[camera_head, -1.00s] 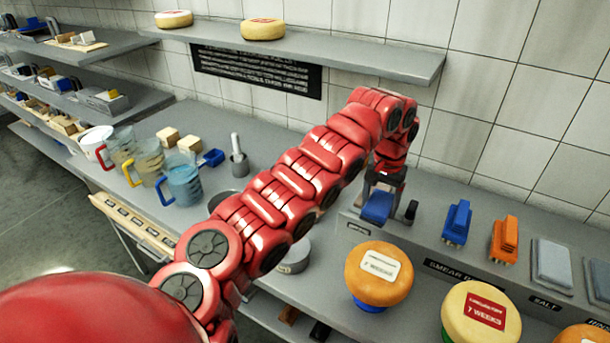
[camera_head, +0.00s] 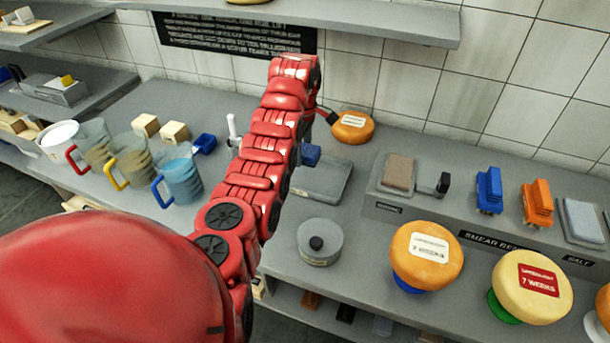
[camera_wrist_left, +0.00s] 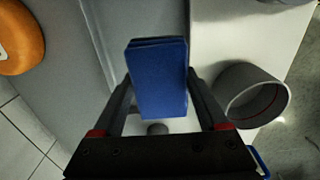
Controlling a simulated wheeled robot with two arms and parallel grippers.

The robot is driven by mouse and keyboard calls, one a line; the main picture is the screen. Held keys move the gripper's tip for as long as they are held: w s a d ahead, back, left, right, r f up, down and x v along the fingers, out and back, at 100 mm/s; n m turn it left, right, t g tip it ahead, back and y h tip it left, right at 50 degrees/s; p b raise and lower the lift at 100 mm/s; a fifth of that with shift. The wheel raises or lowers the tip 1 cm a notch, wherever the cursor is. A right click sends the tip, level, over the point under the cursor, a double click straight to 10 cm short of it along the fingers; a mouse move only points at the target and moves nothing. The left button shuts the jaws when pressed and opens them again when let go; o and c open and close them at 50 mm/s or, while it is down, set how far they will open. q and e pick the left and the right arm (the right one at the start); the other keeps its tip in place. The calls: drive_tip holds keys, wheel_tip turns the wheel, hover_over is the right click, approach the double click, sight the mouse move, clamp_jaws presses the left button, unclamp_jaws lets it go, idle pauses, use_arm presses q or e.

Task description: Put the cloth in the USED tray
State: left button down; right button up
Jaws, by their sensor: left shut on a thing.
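The blue folded cloth (camera_head: 310,155) is gripped in my left gripper (camera_head: 312,142), whose fingertips are partly hidden behind my arm in the head view. In the left wrist view the blue cloth (camera_wrist_left: 158,80) sits between the two fingers of the gripper (camera_wrist_left: 160,92). It is held over or near a flat grey tray (camera_head: 325,182) on the counter; whether it touches the tray cannot be told. No USED label can be read on this tray. My right gripper is not in view.
An orange cheese wheel (camera_head: 352,126) stands behind the grey tray. A rack on the right holds a brown pad (camera_head: 398,170), a blue brush (camera_head: 489,189) and an orange brush (camera_head: 537,202). Jugs (camera_head: 180,178) stand left.

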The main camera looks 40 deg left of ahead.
use_arm(q)
drive_tip(key=p, duration=0.1)
hover_over(302, 181)
wheel_tip(302, 181, down, 6)
drive_tip(key=shift+r, duration=0.2)
wheel_tip(302, 181, down, 4)
drive_tip(key=shift+d+r+p, duration=0.1)
drive_tip(key=shift+r+p, duration=0.05)
drive_tip(key=shift+p, duration=0.55)
drive_tip(key=shift+f, duration=0.25)
drive_tip(key=shift+c, duration=0.9)
unclamp_jaws()
drive_tip(key=shift+r, duration=0.2)
wheel_tip(302, 181, up, 6)
drive_tip(key=shift+f+b, duration=0.1)
drive_tip(key=shift+b, duration=1.05)
wheel_tip(302, 181, up, 6)
drive_tip(key=shift+d+r+p, duration=0.1)
drive_tip(key=shift+p, duration=0.35)
